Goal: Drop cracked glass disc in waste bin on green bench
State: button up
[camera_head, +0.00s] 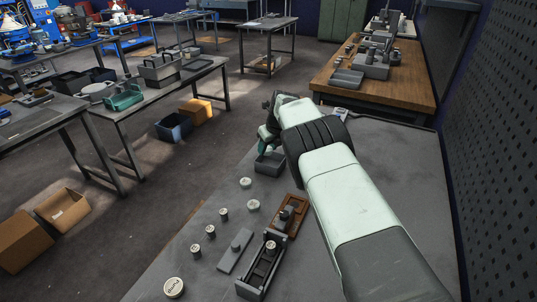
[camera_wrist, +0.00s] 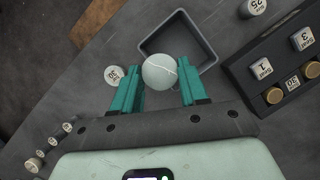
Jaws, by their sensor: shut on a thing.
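My gripper (camera_wrist: 160,80), with teal fingers, is shut on a pale round disc (camera_wrist: 160,70) with a thin crack line across it. In the wrist view the disc shows over the near-left part of an open grey square bin (camera_wrist: 209,52), which looks empty. In the head view my gripper (camera_head: 266,142) is just above the same small grey bin (camera_head: 270,166) on the near bench (camera_head: 215,225), whose top looks grey. The disc cannot be made out there. The exact height of the disc over the bin cannot be told.
A capped, numbered piece (camera_wrist: 115,75) stands left of the bin. A dark holder (camera_wrist: 240,73) with several labelled pieces lies to its right. Several small round pieces (camera_head: 210,231), a brown tray (camera_head: 297,213) and a dark grey holder (camera_head: 250,284) are nearer on the bench.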

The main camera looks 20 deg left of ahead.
aim_at(269, 154)
jog(key=shift+f, duration=1.65)
jog(key=shift+f, duration=0.6)
jog(key=o, duration=1.1)
jog(key=shift+o, duration=0.2)
